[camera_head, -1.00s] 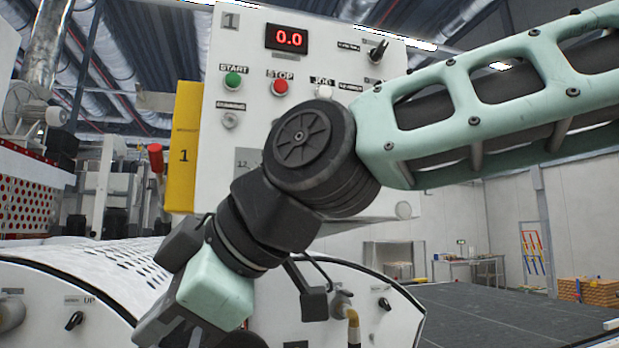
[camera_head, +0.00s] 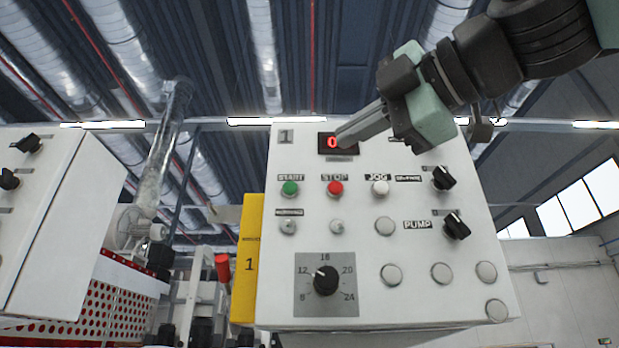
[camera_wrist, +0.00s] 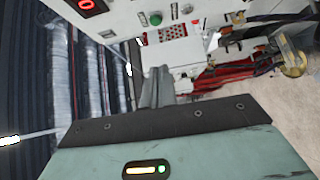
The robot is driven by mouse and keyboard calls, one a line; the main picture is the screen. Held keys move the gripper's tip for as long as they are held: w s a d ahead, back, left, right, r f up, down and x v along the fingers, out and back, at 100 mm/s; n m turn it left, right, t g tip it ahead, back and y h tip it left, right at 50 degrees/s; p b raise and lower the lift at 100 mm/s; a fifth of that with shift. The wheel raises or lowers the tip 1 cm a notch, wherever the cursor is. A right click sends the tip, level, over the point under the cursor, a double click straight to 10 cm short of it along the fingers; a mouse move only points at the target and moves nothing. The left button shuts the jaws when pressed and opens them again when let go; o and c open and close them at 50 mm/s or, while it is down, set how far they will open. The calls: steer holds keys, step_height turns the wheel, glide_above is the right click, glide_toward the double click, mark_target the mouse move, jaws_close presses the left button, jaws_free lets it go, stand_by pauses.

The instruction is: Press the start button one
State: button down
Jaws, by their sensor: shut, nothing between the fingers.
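The green start button (camera_head: 290,188) sits under a START label at the upper left of the white control panel (camera_head: 370,275), which is marked 1. It also shows near the top of the wrist view (camera_wrist: 155,18). My gripper (camera_head: 343,138) is shut and empty. In the head view its fingertips overlap the red digit display, above and to the right of the start button. The fingers also show in the wrist view (camera_wrist: 156,84), below the green button in the picture. They look apart from the button; the exact gap cannot be told.
The red stop button (camera_head: 335,188) and white jog button (camera_head: 380,188) are right of start. Black knobs (camera_head: 445,178) and a dial (camera_head: 326,281) are on the panel. A yellow plate (camera_head: 246,262) stands at its left edge. Another white cabinet (camera_head: 55,215) is farther left.

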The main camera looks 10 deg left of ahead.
steer(key=p, duration=0.6)
glide_toward(284, 187)
steer(key=s+a, duration=0.1)
steer(key=a, duration=0.3)
steer(key=shift+w+a, duration=0.25)
steer(key=shift+w, duration=0.75)
steer(key=shift+w+a, duration=0.3)
steer(key=shift+w, duration=0.7)
